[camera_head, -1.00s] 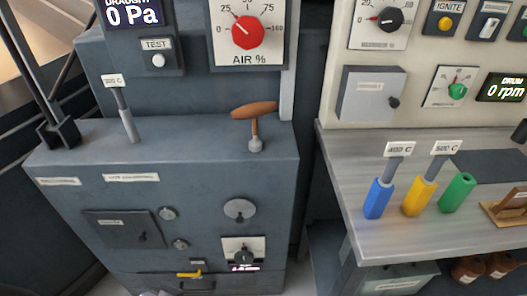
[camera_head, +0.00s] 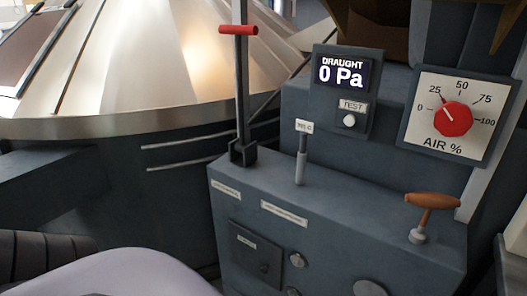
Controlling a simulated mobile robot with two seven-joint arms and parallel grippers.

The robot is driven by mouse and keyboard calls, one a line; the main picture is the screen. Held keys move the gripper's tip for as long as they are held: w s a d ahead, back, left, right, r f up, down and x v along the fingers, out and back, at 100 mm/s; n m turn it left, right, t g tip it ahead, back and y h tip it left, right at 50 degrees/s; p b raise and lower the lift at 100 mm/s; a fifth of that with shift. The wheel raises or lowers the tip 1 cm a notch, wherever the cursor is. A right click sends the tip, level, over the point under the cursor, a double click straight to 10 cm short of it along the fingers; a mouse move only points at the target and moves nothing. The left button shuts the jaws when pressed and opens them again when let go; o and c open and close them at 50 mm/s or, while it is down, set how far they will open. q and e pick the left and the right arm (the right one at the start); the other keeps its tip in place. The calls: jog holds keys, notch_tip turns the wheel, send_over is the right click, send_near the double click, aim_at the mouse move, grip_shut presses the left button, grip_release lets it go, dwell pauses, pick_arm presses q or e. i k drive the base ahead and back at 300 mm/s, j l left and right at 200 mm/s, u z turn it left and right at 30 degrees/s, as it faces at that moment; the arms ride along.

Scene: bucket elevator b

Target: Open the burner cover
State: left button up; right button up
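A grey-blue burner cabinet (camera_head: 340,208) stands at the lower right of the head view. A small dark flap with a knob (camera_head: 255,254) is on its front face and looks shut; its label is too small to read, so I cannot tell whether it is the burner cover. Neither of my grippers is in view. A pale rounded shape with a dark ribbed part fills the lower left corner.
A red-handled lever (camera_head: 240,95), a short grey lever (camera_head: 301,160) and an orange-brown T-handle (camera_head: 430,205) stand on the cabinet. Behind are a draught display (camera_head: 342,74) reading 0 Pa and an air dial (camera_head: 455,118). A large metal drum (camera_head: 150,75) is at left.

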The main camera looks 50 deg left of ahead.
aim_at(262, 259)
jog(key=u, duration=1.6)
jog(key=i+l+z, duration=0.2)
jog(key=z, duration=0.25)
jog(key=i+j, duration=0.05)
jog(key=i, duration=0.05)
